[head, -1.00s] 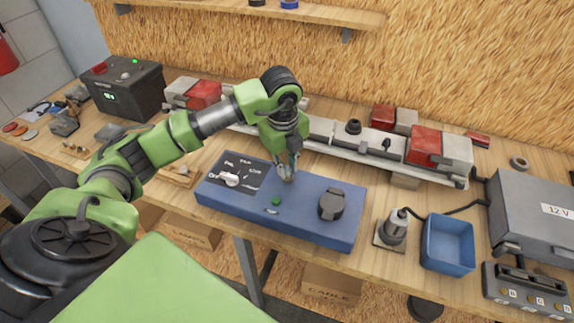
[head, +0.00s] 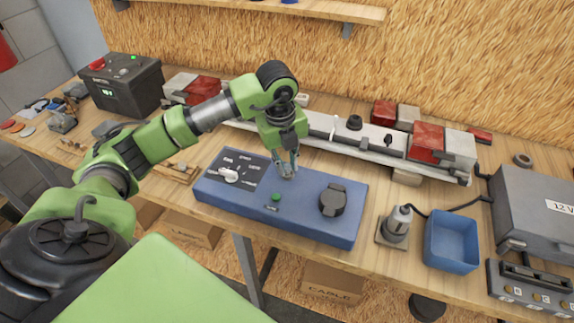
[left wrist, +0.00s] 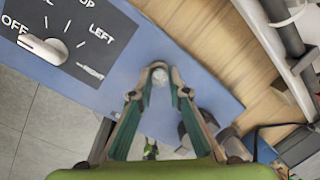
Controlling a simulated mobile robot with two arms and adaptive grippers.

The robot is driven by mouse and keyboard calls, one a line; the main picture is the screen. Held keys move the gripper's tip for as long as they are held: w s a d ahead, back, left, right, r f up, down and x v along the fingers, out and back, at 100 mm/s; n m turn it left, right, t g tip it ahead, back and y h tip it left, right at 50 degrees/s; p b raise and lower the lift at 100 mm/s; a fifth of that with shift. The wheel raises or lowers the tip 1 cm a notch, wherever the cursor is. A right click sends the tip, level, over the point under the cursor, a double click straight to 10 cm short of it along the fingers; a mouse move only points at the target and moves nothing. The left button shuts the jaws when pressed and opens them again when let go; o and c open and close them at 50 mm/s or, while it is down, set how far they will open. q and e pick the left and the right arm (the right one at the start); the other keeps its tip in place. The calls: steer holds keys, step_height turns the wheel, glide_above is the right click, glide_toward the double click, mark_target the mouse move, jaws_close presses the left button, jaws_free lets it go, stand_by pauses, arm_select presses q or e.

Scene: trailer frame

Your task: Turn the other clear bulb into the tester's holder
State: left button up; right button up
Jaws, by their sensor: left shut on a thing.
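The tester is a long blue box (head: 310,222) on the bench, with a black dial panel (head: 240,170) at its left end. Its white knob (left wrist: 45,50) points to OFF in the left wrist view. My left gripper (head: 287,175) is upright over the back middle of the tester, its fingertips close to the top. It is shut on a clear bulb (left wrist: 158,76), whose rounded glass shows between the fingers. The holder is hidden below the bulb, so I cannot tell how far the bulb sits in it. My right gripper is not in view.
A green button (head: 276,197) and a black round part (head: 333,199) sit on the tester. A light bar with red lamps (head: 427,141) lies behind. To the right are a grey socket post (head: 397,222), an empty blue bin (head: 451,241) and a 12 V box (head: 545,212).

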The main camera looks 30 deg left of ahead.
arm_select(q)
steer(key=shift+m, duration=0.6)
steer(key=shift+f+m+b, duration=0.1)
steer(key=shift+m+b, duration=0.4)
steer(key=shift+m, duration=0.1)
steer(key=shift+m+h+b, duration=0.3)
steer(key=shift+m, duration=0.8)
steer(key=o, duration=0.8)
